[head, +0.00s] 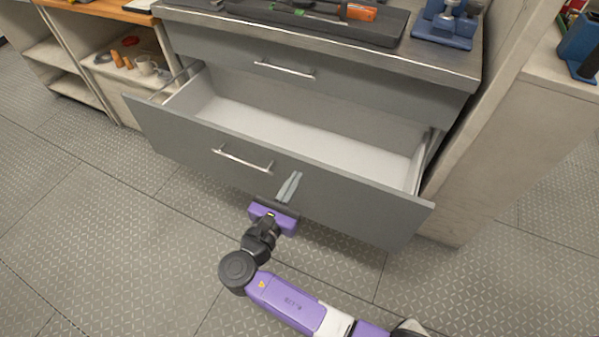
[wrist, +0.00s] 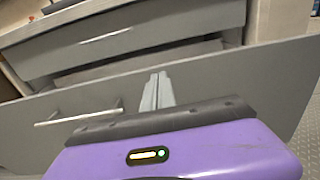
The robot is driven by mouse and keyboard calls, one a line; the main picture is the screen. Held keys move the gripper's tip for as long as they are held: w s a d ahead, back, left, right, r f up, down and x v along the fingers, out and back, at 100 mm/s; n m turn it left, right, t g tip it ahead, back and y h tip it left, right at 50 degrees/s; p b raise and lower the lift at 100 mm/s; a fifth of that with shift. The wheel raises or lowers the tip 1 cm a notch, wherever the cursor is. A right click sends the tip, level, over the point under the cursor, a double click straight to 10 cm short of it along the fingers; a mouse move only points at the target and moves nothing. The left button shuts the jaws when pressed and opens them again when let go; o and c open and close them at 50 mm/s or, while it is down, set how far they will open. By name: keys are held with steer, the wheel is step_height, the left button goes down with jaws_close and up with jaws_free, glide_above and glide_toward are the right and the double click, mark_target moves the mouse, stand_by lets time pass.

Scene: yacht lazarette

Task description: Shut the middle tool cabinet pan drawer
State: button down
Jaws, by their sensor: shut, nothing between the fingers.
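The pan drawer (head: 290,175) of the grey tool cabinet is pulled well out, with a white, empty inside (head: 300,133). Its front panel has a silver bar handle (head: 242,160), which also shows in the wrist view (wrist: 75,119). My gripper (head: 289,186) is shut and empty, in front of the panel, to the right of the handle and a little lower. In the wrist view its fingertips (wrist: 157,90) point at the panel; I cannot tell whether they touch it. A closed drawer (head: 300,72) with its own handle (head: 284,69) sits above. Anything below the open drawer is hidden.
A dark tool tray (head: 320,22) and a blue vise (head: 445,22) lie on the cabinet top. Wooden shelving (head: 75,45) stands to the left, with small items on it. A pale panel (head: 480,140) stands close on the right. The tread-plate floor (head: 120,240) in front is clear.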

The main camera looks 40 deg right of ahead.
mark_target(305, 163)
steer(key=shift+x, duration=1.55)
